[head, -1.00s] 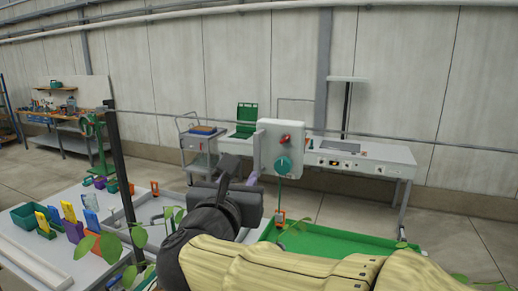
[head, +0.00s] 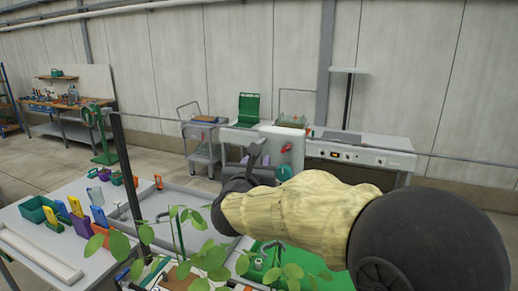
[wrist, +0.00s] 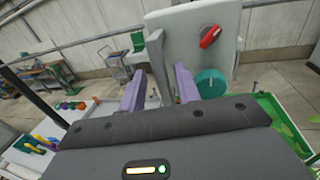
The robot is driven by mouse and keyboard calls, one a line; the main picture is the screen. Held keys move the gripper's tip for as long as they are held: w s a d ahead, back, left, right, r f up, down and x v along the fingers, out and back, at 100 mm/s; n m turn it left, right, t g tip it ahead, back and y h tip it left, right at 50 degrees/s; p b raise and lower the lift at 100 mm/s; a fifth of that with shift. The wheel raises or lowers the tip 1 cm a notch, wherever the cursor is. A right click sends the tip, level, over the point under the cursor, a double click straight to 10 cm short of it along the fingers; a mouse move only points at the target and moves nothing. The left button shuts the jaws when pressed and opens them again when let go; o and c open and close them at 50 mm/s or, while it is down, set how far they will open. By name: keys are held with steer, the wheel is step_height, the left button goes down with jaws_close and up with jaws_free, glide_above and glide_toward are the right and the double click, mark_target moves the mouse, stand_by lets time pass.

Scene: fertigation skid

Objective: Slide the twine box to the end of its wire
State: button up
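The twine box (head: 294,138) is a pale grey box with a red knob and a teal knob, hanging at the wire (head: 400,149). The wire runs from a dark post (head: 125,170) on the left toward the right edge. In the wrist view the box (wrist: 225,65) is close ahead, to the right, with a grey upright plate (wrist: 157,58) at its left side. My gripper (wrist: 160,72) has its two purple fingers apart, one on each side of this plate in the picture. I cannot tell whether they touch it. In the head view my gripper (head: 256,158) partly covers the box.
Leafy plants (head: 205,258) stand in front, near my arm. A green tray (head: 315,262) is below the box. A grey bench (head: 30,225) with coloured pots is at left. A trolley (head: 203,155) and a white worktable (head: 385,143) stand behind.

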steer(key=shift+w+d+p, duration=0.15)
steer(key=shift+w+p, duration=0.15)
steer(key=shift+w, duration=0.5)
steer(key=shift+w+d+p, duration=0.1)
steer(key=shift+w+p, duration=0.15)
steer(key=shift+w, duration=0.5)
jaws_close()
steer(key=shift+a, duration=0.15)
